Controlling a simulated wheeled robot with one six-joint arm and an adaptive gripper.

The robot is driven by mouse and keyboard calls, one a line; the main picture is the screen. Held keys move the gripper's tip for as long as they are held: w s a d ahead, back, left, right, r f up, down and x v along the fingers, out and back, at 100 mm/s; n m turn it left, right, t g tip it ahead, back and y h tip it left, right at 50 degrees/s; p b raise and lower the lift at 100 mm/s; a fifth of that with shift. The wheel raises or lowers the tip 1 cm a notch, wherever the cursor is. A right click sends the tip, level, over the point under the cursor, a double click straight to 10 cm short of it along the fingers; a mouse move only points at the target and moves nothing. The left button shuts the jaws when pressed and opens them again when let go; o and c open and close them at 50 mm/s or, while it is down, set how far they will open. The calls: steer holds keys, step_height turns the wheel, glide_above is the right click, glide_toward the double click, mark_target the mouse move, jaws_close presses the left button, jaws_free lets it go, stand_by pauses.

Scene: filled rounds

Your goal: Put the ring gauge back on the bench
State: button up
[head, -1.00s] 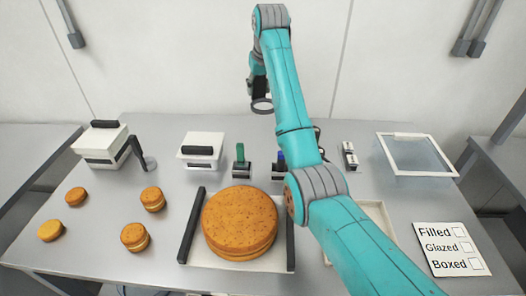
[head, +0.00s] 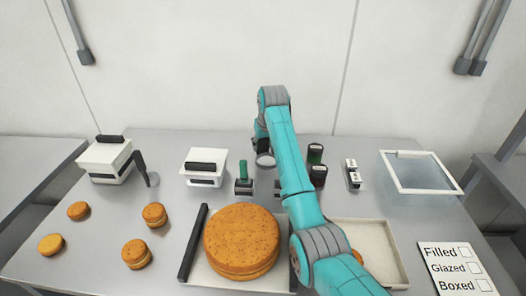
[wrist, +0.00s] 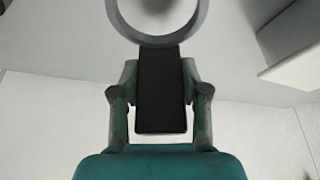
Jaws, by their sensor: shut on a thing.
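The ring gauge is a grey ring (head: 265,166) with a black handle. In the wrist view its ring (wrist: 160,41) is at the top edge and partly cut off. My gripper (wrist: 160,74) is shut on the black handle, one finger on each side. In the head view my gripper (head: 262,142) is over the back middle of the grey bench (head: 105,222), partly hidden by my arm. The ring is low, near the green-handled stand. I cannot tell whether it touches the bench.
A green-handled stamp (head: 243,180) and dark cylinders (head: 317,175) stand close by. A white box (head: 204,172) is to the left. A tray (head: 192,245) holds a large round cake (head: 241,238) in front. A clear-lidded case (head: 421,174) is at right.

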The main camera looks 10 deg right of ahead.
mark_target(263, 149)
steer(key=shift+f, duration=1.45)
steer(key=o, duration=1.2)
steer(key=shift+f, duration=0.1)
steer(key=shift+c, duration=0.2)
steer(key=v, duration=1.2)
steer(key=shift+w+d, duration=0.1)
